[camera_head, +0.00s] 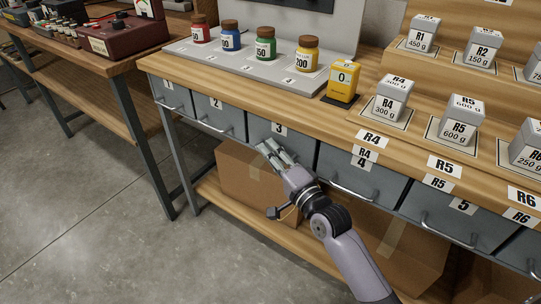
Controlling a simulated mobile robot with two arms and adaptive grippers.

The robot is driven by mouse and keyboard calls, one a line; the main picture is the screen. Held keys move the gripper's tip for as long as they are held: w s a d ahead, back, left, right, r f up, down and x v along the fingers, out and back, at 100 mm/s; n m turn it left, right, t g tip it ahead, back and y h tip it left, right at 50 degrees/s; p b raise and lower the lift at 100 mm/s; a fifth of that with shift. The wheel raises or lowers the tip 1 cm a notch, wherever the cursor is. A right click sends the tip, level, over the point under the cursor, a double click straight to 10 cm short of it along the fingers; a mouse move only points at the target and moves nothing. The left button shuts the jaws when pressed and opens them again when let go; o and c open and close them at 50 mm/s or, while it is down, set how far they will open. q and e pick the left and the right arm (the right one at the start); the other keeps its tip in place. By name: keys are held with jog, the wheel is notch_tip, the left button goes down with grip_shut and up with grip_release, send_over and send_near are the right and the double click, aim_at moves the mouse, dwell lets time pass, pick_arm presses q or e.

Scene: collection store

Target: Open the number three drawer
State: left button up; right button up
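The number three drawer (297,143) is a grey front under the wooden bench top, with a white label "3" (279,129). It looks shut, in line with its neighbours. My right gripper (268,149) comes up from the lower right. Its fingertips are at the lower part of this drawer front, where the other drawers carry their handles. The drawer's own handle is mostly hidden behind the fingers. I cannot tell whether the fingers are closed on it. My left gripper is not in view.
Drawer 2 (215,112) is to the left and drawer 4 (360,180) to the right, both with bar handles. Cardboard boxes (240,176) stand on the shelf below. Jars, a yellow block (343,80) and grey weights (392,98) stand on top. The floor (100,220) at left is clear.

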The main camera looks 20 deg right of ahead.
jog(key=shift+c, duration=0.4)
grip_shut()
dwell(0.6)
